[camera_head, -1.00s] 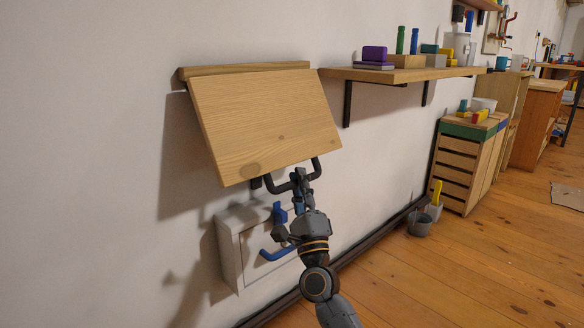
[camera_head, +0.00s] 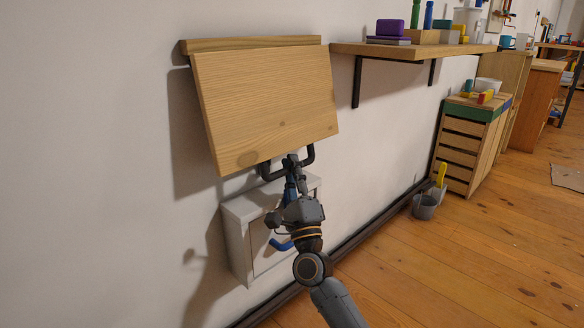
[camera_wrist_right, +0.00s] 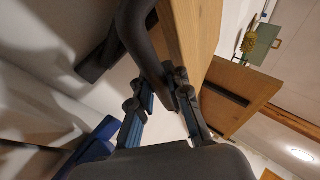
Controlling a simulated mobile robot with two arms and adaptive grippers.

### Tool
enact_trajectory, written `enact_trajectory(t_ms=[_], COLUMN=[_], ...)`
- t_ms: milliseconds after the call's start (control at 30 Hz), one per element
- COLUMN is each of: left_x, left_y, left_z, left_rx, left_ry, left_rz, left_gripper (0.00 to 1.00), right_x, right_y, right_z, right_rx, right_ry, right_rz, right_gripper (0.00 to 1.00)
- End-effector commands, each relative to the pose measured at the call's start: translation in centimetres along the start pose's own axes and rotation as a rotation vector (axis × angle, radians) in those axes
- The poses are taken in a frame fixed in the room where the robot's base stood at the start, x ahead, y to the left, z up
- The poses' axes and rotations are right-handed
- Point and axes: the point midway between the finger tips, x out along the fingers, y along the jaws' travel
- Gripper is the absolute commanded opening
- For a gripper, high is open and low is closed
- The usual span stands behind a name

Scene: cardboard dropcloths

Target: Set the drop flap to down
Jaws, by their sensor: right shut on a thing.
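The drop flap (camera_head: 268,105) is a pale wooden panel hinged below a wooden strip on the wall. It hangs steeply, tilted out from the wall at its lower edge. A dark bar handle (camera_head: 311,154) sits at that lower edge. My right gripper (camera_head: 293,161) is shut on the handle from below. In the right wrist view the handle (camera_wrist_right: 139,35) runs down between the fingers (camera_wrist_right: 163,88), and the flap's edge (camera_wrist_right: 192,35) is just beyond. My left gripper is not in view.
A light grey wall box (camera_head: 237,238) with a blue handle (camera_head: 281,245) is below the flap, close behind my right arm. A wooden shelf (camera_head: 400,50) with blocks is to the right. A slatted cabinet (camera_head: 462,150) and a grey bucket (camera_head: 424,207) stand by the wall. The right floor is mostly clear.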

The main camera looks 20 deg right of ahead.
Motion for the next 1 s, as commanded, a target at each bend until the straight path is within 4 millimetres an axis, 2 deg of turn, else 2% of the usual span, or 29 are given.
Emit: enact_trajectory(t_ms=[67, 100, 200, 533, 633, 767, 1000], left_x=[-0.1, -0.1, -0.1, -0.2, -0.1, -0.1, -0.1], left_y=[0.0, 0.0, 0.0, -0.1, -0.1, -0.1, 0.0], left_z=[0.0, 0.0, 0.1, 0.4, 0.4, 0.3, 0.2], left_rx=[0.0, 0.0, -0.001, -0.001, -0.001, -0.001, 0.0], left_ry=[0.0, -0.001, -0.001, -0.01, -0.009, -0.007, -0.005], left_rz=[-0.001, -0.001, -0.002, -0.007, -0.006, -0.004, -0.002], left_gripper=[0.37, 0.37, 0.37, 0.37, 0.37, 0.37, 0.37], right_x=[-0.4, -0.4, -0.3, -0.2, -0.8, -2.7, -7.9], right_y=[0.8, 0.8, 0.7, 0.4, 0.4, 0.4, 0.3], right_z=[0.0, 0.0, 0.0, 0.0, 0.0, 0.0, 0.0], right_rx=[0.002, 0.002, 0.002, 0.001, 0.0, 0.0, 0.001], right_ry=[-0.001, -0.001, -0.001, 0.0, -0.001, 0.0, -0.001], right_rz=[0.017, 0.017, 0.015, 0.008, 0.009, 0.01, 0.012], right_gripper=[0.0, 0.22, 0.39, 0.39, 0.39, 0.39, 0.39])
